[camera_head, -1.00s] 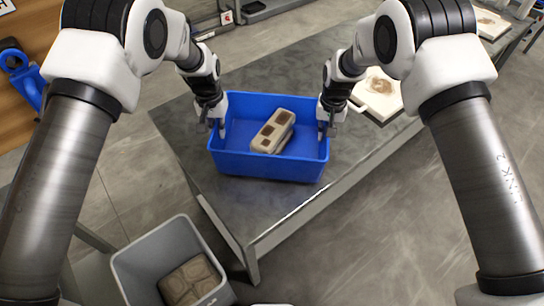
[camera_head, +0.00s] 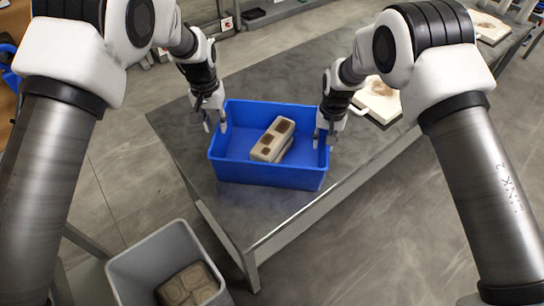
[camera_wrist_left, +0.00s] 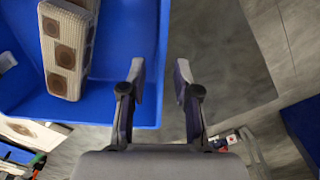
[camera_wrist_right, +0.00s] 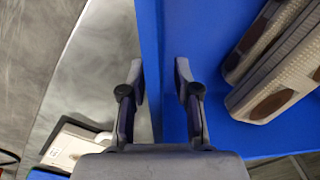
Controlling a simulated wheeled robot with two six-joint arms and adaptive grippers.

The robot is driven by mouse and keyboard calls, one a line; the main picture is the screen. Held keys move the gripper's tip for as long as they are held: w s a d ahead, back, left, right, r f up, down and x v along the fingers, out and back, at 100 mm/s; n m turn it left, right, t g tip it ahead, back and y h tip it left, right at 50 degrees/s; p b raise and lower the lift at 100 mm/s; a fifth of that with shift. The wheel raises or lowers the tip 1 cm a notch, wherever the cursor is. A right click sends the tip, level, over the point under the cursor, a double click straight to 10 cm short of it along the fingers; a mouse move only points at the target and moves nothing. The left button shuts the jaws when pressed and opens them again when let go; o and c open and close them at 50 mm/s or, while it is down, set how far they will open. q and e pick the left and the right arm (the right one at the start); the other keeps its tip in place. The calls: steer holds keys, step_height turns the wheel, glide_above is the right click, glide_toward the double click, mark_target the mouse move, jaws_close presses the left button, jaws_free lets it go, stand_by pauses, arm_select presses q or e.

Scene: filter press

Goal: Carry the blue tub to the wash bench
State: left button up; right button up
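The blue tub (camera_head: 268,174) sits on the dark grey metal table, near its front-left edge. It holds beige blocks with brown patches (camera_head: 274,138), stacked askew. My left gripper (camera_head: 215,122) is open at the tub's left wall. In the left wrist view its fingers (camera_wrist_left: 159,85) are apart; one overlaps the tub's edge and grey shows between them, with no wall gripped. My right gripper (camera_head: 325,134) is at the right wall. In the right wrist view its fingers (camera_wrist_right: 160,82) are apart, with the blue wall between them. I cannot tell which surface is the wash bench.
The grey table (camera_head: 230,222) extends to the back right, with a pale plate with a brown stain (camera_head: 381,100) behind my right gripper. A grey bin (camera_head: 140,270) with brown cakes stands at the lower left. Open floor (camera_head: 420,220) lies at the right.

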steer(key=shift+r, duration=0.1)
arm_select(q)
step_height(320, 180, up, 6)
arm_select(e)
step_height(320, 180, up, 12)
steer(key=shift+d, duration=0.2)
arm_select(q)
steer(key=shift+a, duration=0.1)
arm_select(e)
steer(key=shift+s, duration=0.1)
